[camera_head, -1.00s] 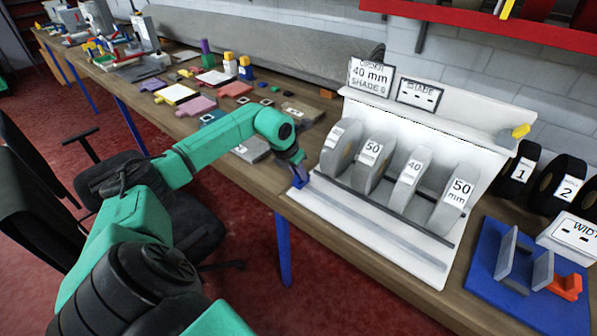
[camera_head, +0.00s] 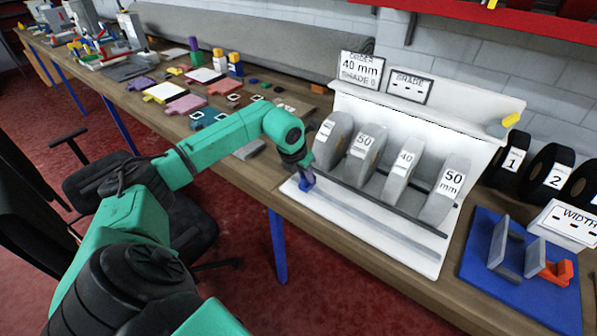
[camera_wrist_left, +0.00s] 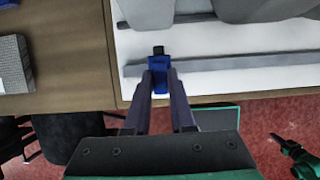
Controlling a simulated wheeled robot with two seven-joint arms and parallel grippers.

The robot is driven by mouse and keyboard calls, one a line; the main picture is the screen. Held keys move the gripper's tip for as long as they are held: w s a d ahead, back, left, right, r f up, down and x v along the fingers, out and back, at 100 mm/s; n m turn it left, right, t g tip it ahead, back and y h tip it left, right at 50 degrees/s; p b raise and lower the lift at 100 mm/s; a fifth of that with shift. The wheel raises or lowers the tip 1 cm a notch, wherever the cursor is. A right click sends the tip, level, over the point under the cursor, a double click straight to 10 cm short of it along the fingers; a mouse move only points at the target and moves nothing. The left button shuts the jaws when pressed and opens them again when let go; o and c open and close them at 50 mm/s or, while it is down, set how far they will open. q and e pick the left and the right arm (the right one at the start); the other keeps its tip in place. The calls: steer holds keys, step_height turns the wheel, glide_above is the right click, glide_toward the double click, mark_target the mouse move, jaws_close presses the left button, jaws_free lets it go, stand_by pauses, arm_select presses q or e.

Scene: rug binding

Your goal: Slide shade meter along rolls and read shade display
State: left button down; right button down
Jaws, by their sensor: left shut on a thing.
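The shade meter is a small blue block (camera_wrist_left: 158,64) with a dark tip, at the left end of the rail on the white stand. My left gripper (camera_head: 306,183) is shut on it; it also shows in the left wrist view (camera_wrist_left: 160,85). Several grey rolls stand in a row in the stand, with labels such as 50 (camera_head: 364,150), 40 (camera_head: 402,170) and 50 mm (camera_head: 445,190). The shade display (camera_head: 409,86) shows only dashes. The order sign (camera_head: 361,70) reads 40 mm and a shade that looks like 8 or 6.
A blue board (camera_head: 480,270) with grey plates and an orange piece (camera_head: 556,273) lies to the right. Black rolls numbered 1 (camera_head: 513,160) and 2 (camera_head: 556,180) and a width display (camera_head: 570,222) are behind it. Coloured pieces lie left of the stand.

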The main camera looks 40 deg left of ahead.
arm_select(q)
steer(key=c, duration=0.8)
jaws_free()
steer(key=shift+a, duration=0.15)
steer(key=shift+o, duration=0.2)
steer(key=shift+r, duration=0.15)
steer(key=b+v, duration=0.2)
steer(key=v, duration=1.2)
steer(key=shift+r+b, duration=0.15)
steer(key=shift+b, duration=0.2)
steer(key=shift+s, duration=0.15)
